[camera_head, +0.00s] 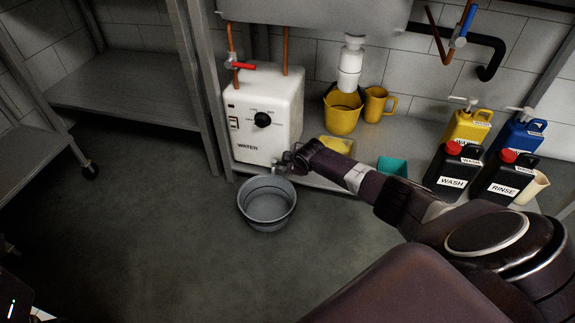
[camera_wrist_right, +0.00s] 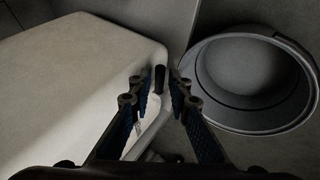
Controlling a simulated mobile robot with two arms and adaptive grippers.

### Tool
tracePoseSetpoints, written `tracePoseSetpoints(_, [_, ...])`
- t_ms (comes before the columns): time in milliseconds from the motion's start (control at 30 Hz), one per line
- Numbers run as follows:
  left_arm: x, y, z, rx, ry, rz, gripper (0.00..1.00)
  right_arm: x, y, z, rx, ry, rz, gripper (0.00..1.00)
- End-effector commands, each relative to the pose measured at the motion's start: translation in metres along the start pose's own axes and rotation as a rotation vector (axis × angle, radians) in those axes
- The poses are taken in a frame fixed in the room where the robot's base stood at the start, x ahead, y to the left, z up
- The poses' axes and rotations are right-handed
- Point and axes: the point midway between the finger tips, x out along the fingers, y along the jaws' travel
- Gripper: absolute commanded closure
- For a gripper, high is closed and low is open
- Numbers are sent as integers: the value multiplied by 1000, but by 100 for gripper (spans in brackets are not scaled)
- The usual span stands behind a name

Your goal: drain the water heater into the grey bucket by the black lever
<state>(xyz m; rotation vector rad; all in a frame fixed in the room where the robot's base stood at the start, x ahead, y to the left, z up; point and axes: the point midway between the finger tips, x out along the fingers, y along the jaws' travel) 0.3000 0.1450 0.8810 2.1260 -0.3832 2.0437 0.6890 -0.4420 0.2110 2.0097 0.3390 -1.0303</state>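The white water heater (camera_head: 272,100), with a black dial and the word WATER, stands on the low shelf under the sink. The grey bucket (camera_head: 250,211) is on the floor below its front right corner; in the right wrist view it shows at the right (camera_wrist_right: 204,88). My right gripper (camera_head: 288,160) is at the heater's lower right corner, above the bucket. In the wrist view its fingers (camera_wrist_right: 160,82) are apart, one on each side of the black lever (camera_wrist_right: 159,77), with small gaps visible. The drain outlet is mostly hidden. No water flow is visible.
A red-handled valve (camera_head: 243,66) is above the heater. A yellow bucket (camera_head: 341,120) and yellow jug (camera_head: 376,105) stand right of it. Black WASH (camera_head: 452,172) and RINSE (camera_head: 503,180) canisters stand further right. The floor left of the bucket is clear.

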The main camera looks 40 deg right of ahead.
Motion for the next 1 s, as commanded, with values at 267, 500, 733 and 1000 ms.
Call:
tracePoseSetpoints(267, [0, 0, 0, 0, -1, 0, 100, 0, 0, 0, 1, 0, 0, 100])
tracePoseSetpoints(500, [1, 0, 0, -1, -1, 0, 100, 0, 0, -1, 4, -1, 1, 100])
tracePoseSetpoints(733, [5, -1, -3, -2, 2, -6, 100, -3, -2, -4, 39, -25, 14, 100])
tracePoseSetpoints(1000, [-10, -3, 2, -10, -81, -33, 100, -7, -9, -11, 150, -104, 59, 100])
